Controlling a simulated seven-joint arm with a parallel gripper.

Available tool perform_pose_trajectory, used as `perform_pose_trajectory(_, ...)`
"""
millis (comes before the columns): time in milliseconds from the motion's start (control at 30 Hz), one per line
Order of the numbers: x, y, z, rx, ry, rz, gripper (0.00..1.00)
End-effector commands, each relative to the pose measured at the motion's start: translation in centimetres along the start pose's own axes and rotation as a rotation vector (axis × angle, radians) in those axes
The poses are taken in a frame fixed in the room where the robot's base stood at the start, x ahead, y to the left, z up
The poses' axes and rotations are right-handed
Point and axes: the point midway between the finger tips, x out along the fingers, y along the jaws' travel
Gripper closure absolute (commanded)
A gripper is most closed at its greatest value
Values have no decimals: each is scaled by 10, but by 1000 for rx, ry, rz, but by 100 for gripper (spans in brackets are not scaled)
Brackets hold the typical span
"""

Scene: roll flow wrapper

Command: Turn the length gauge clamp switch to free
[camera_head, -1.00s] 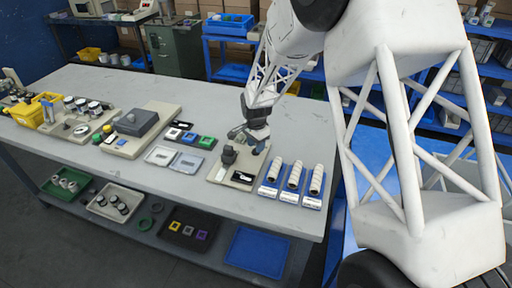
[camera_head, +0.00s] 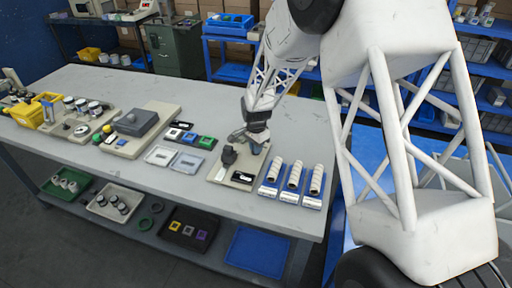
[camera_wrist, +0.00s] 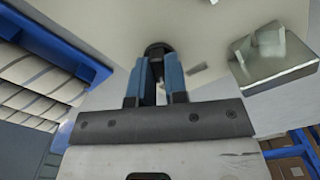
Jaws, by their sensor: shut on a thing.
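The length gauge is a beige base plate (camera_head: 218,176) near the front edge of the bench, with a dark upright part (camera_head: 228,157) and a black panel (camera_head: 242,177) on it. My gripper (camera_head: 246,140) is over the back part of this plate. In the wrist view, my gripper's two blue fingers (camera_wrist: 158,66) are closed on a small round black knob (camera_wrist: 158,48), which appears to be the clamp switch. The fingers partly cover the knob, so its setting cannot be read. A small grey slot or mark (camera_wrist: 196,69) lies just right of the knob.
A shiny metal block (camera_wrist: 275,62) stands right of the fingers in the wrist view. Several white rolls on blue trays (camera_head: 292,181) stand right of the plate. Grey and coloured pieces (camera_head: 187,162) lie to its left. The bench behind is mostly clear.

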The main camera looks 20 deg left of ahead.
Motion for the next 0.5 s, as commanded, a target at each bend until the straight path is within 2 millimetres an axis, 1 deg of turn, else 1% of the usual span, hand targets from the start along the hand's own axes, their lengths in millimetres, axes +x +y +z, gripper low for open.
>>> perform_pose_trajectory(267, 0, 0, 0, -54, 0, 0, 100)
perform_pose_trajectory(500, 0, 0, 0, -187, 0, 1, 100)
